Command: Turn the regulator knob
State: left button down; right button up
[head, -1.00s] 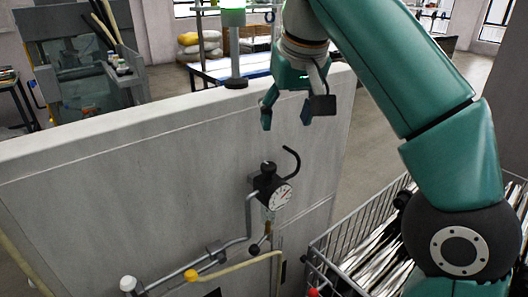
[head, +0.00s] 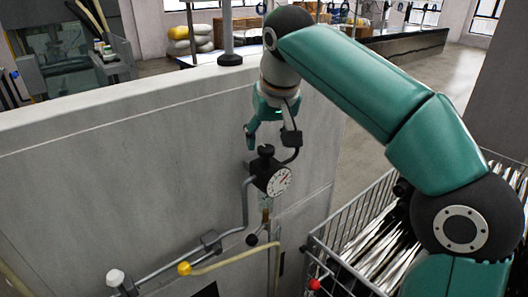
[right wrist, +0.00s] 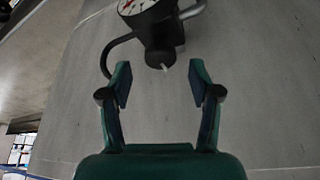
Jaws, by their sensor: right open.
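The regulator is a black body on the grey panel with a round white dial (head: 279,182). Its black knob (head: 266,151) sits on top; in the right wrist view the knob (right wrist: 160,57) lies just beyond the fingertips, centred between them. My right gripper (head: 270,141) is open and empty, directly above the knob in the head view. In the right wrist view both fingers of the right gripper (right wrist: 158,75) are spread wide, and neither touches the knob. A black curved hose bends beside the regulator. My left gripper is not in view.
Grey pipes (head: 244,212) run down and left from the regulator along the panel (head: 130,190). A yellow-handled lever (head: 184,268) and a white cap (head: 115,278) are at lower left. A wire basket (head: 345,235) of shiny rods stands at right.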

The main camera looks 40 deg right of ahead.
aim_at(266, 148)
jog(key=shift+x, duration=1.5)
jog(key=c, duration=1)
jog(key=shift+a, duration=0.3)
jog(key=shift+c, duration=0.6)
jog(key=shift+d, duration=0.2)
